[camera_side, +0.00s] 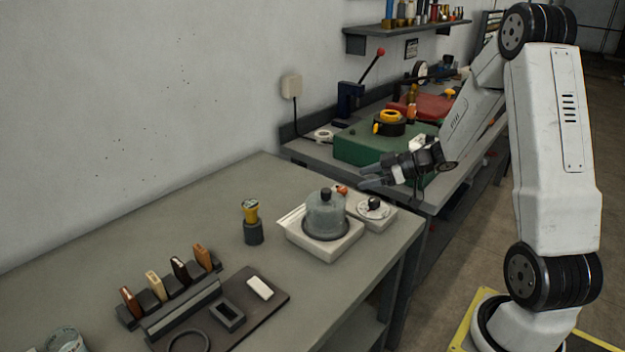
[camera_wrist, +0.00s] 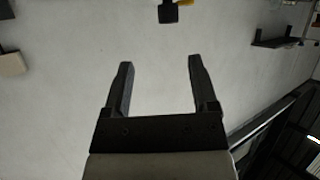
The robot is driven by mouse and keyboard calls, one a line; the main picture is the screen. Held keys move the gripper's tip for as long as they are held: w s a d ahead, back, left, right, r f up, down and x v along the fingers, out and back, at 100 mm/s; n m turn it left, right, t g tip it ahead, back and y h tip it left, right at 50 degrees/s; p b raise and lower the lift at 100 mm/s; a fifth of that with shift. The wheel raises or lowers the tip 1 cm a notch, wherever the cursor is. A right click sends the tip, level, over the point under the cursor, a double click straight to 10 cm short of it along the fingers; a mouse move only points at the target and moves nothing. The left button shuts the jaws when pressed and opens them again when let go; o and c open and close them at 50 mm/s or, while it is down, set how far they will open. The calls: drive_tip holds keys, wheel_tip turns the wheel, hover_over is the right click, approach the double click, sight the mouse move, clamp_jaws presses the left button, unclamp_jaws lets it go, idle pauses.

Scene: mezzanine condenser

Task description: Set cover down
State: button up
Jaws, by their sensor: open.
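The cover looks like a clear grey dome (camera_side: 326,214) with a black knob on top. It stands upright on a pale square base (camera_side: 308,245) near the right end of the grey bench, seated as far as I can see. My gripper (camera_side: 366,177) is above and to the right of the dome in the side view, apart from it, fingers pointing left. In the wrist view my gripper (camera_wrist: 160,64) has its two dark fingers spread with nothing between them. The wrist view shows mostly pale wall; the cover is not in it.
A white unit with a black knob (camera_side: 375,208) stands close right of the base. A dark holder with a yellow-topped item (camera_side: 252,222) is to its left. A dark mat (camera_side: 263,315) lies in front. A green case (camera_side: 370,148) is on the bench behind. The back left bench is clear.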

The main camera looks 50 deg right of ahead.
drive_tip(key=w+a+m+g+h, duration=0.1)
drive_tip(key=w+a+m+h, duration=0.25)
drive_tip(key=a+h, duration=0.3)
drive_tip(key=s+a+f+m+g, duration=0.3)
drive_tip(key=s+a+g, duration=0.5)
drive_tip(key=s+a, duration=0.4)
drive_tip(key=shift+s+a+f, duration=0.2)
drive_tip(key=shift+s+f, duration=0.15)
drive_tip(key=shift+s, duration=0.85)
